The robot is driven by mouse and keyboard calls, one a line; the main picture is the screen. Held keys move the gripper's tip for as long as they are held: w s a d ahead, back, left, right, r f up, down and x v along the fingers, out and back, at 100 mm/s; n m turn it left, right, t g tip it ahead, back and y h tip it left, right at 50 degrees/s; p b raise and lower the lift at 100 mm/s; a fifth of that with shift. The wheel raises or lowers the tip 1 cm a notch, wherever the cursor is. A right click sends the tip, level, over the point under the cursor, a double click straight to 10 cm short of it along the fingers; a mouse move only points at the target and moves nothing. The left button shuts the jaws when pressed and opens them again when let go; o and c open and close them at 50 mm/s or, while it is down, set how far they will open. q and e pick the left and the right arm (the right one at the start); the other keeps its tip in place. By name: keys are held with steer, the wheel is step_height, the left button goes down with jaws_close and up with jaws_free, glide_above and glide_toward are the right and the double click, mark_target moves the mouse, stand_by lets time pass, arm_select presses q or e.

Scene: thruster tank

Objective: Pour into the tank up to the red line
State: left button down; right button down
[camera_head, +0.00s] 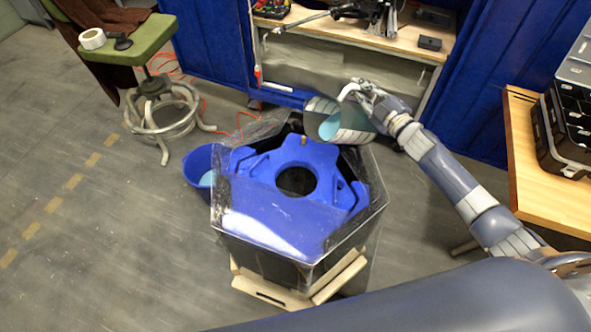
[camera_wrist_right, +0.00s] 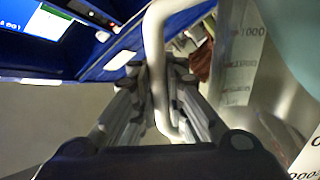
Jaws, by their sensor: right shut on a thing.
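A clear-walled jug (camera_head: 355,135) with pale blue liquid inside is above the far right rim of the tank, tilted, its opening toward the left. My right gripper (camera_head: 362,92) is shut on its handle. In the right wrist view the pale handle (camera_wrist_right: 155,45) passes between the fingers (camera_wrist_right: 160,105), and the jug wall (camera_wrist_right: 238,60) shows printed numbers. The six-sided clear tank (camera_head: 372,195) holds a blue frame with a round central hole. I cannot make out a stream, the liquid level or the red line. My left gripper is out of view.
The tank stands on a wooden base (camera_head: 270,290). A blue bucket (camera_head: 197,165) stands close on its left. A green stool (camera_head: 135,40) is at the upper left, a workbench (camera_head: 345,35) behind, and a wooden table (camera_head: 550,190) at right. The left floor is clear.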

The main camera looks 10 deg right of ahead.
mark_target(350, 115)
steer(key=shift+s+a+f+n+b, duration=0.1)
steer(key=shift+s+a+n+b, duration=0.2)
steer(key=shift+a+n, duration=0.4)
steer(key=shift+s+a+f+n+b, duration=0.15)
steer(key=shift+a+n+b, duration=0.15)
steer(key=shift+a+n, duration=0.35)
stand_by(1.4)
stand_by(0.4)
